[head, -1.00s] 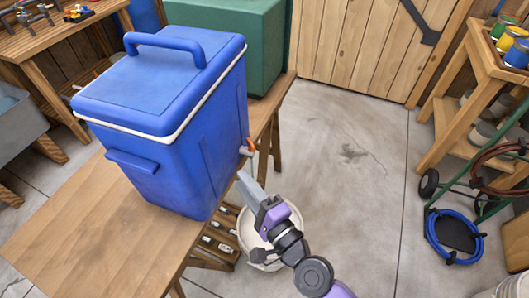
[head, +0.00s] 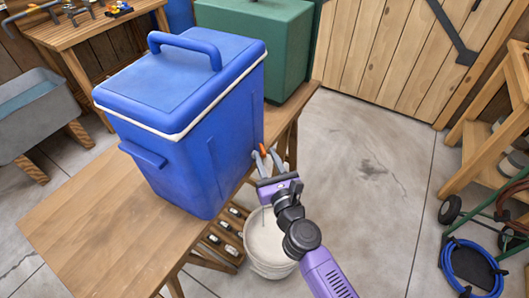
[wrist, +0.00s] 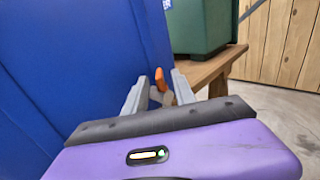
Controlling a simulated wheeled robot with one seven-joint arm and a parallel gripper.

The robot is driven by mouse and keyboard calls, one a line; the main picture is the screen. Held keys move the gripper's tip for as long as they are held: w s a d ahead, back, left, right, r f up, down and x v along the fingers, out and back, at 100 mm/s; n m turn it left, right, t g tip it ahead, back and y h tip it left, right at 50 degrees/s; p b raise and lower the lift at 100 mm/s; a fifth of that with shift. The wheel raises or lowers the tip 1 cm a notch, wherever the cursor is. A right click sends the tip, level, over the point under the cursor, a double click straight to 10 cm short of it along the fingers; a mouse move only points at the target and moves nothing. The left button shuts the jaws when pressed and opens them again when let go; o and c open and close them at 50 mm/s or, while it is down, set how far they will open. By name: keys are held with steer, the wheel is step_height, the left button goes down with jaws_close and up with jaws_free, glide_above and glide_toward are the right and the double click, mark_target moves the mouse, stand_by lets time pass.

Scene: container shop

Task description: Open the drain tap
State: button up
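The blue cooler (head: 185,135) stands upright on the wooden bench, its lid closed. Its drain tap (head: 263,149) has an orange lever and sits low on the cooler's right side. In the wrist view the orange lever (wrist: 160,79) shows between my fingertips, with a pale tap body below it. My gripper (head: 267,164) is open, pointing at the tap with one finger on each side. I cannot tell whether either finger touches it. My gripper (wrist: 158,92) and the cooler wall (wrist: 75,65) are close together in the wrist view. The tap's lower part is partly hidden.
A white bucket (head: 268,240) stands on the floor below the tap, partly behind my arm. The wooden bench (head: 85,235) has a crate of bottles (head: 226,232) underneath. A green box (head: 262,40) stands behind the cooler. Open concrete floor (head: 375,150) lies to the right.

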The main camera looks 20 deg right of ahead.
steer(key=shift+w, duration=0.9)
steer(key=shift+c, duration=0.4)
jaws_close()
